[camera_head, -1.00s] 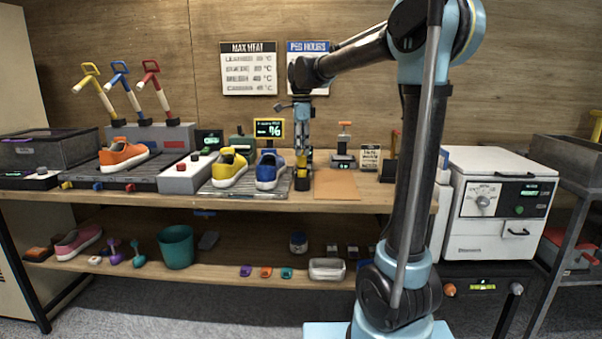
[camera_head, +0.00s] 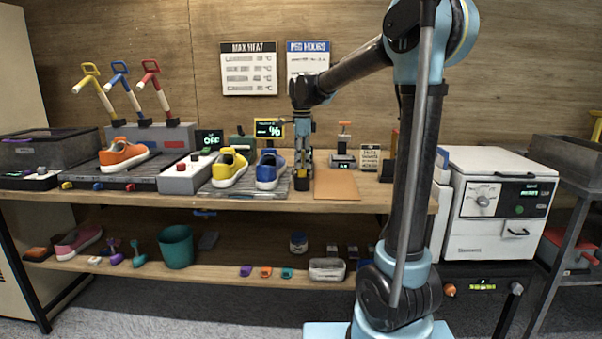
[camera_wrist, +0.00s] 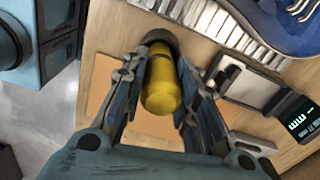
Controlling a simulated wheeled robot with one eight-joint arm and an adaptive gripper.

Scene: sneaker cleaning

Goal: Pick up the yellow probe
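The yellow probe (camera_wrist: 162,86) shows in the wrist view as a short yellow cylinder with a dark band. It stands in a dark round holder (camera_wrist: 159,40). My gripper (camera_wrist: 160,75) is around it, one finger on each side, with a narrow gap on the left side; contact on the right side is hard to tell. In the head view my gripper (camera_head: 302,165) points straight down over the dark holder (camera_head: 301,183) on the bench. There my fingers mostly hide the probe.
A blue sneaker (camera_head: 269,172) stands on the slatted mat just left of my gripper, with a yellow sneaker (camera_head: 229,170) beyond it. An orange-brown mat (camera_head: 336,186) lies right of the holder. A display (camera_head: 269,129) stands behind.

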